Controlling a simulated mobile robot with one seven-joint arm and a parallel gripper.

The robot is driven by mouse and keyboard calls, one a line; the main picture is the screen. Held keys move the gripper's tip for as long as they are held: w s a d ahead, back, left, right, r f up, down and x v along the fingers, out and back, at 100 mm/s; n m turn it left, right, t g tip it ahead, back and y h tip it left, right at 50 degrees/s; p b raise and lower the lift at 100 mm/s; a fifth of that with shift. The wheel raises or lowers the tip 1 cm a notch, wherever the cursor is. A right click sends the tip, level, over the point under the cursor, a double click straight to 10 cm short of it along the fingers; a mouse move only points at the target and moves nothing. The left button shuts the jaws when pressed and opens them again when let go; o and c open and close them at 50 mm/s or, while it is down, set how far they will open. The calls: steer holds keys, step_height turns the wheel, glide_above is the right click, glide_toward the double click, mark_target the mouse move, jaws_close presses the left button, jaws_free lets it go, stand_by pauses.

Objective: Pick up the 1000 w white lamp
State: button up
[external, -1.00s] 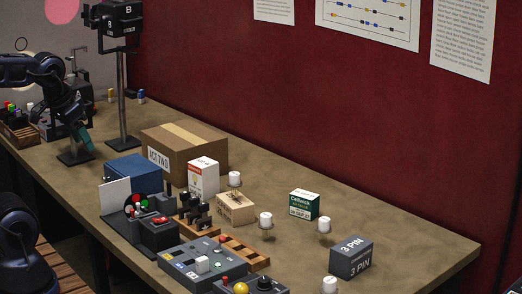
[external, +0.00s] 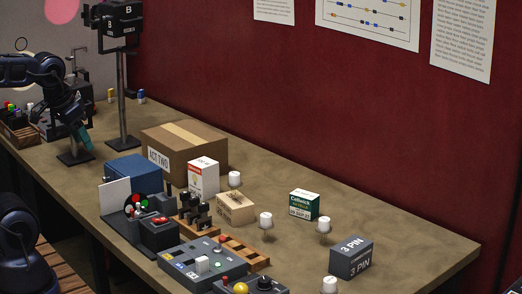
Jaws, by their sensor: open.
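I cannot tell by its markings which thing is the 1000 w white lamp. An upright white box with a red panel (external: 203,178) stands in front of the large cardboard box; its small print is not legible.
A cardboard box marked ACT TWO (external: 184,152), a blue box (external: 133,175), a tan box (external: 236,208), a green and white box (external: 304,205) and a grey 3 PIN box (external: 351,257) crowd the table. Control panels (external: 203,262) line the front. A lamp stand (external: 122,95) rises beside my gripper.

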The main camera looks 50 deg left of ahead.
steer(key=w+d+r+m+h, duration=0.1)
steer(key=w+d, duration=0.1)
steer(key=w, duration=0.5)
steer(key=w+d+r+m, duration=0.1)
steer(key=w+d+r, duration=0.15)
steer(key=w, duration=0.45)
steer(key=m+g+h, duration=0.1)
steer(key=m+h, duration=0.1)
steer(key=m, duration=0.4)
glide_above(325, 219)
steer(key=s+a, duration=0.3)
step_height(325, 219, down, 22)
steer(key=x, duration=0.5)
steer(key=shift+w+f, duration=0.3)
steer(key=shift+d+x, duration=0.2)
steer(key=shift+x, duration=1.1)
steer(key=shift+d+x, duration=0.15)
steer(key=shift+x, duration=1.15)
steer(key=shift+s+r, duration=0.1)
steer(key=shift+r, duration=0.05)
steer(key=c, duration=0.8)
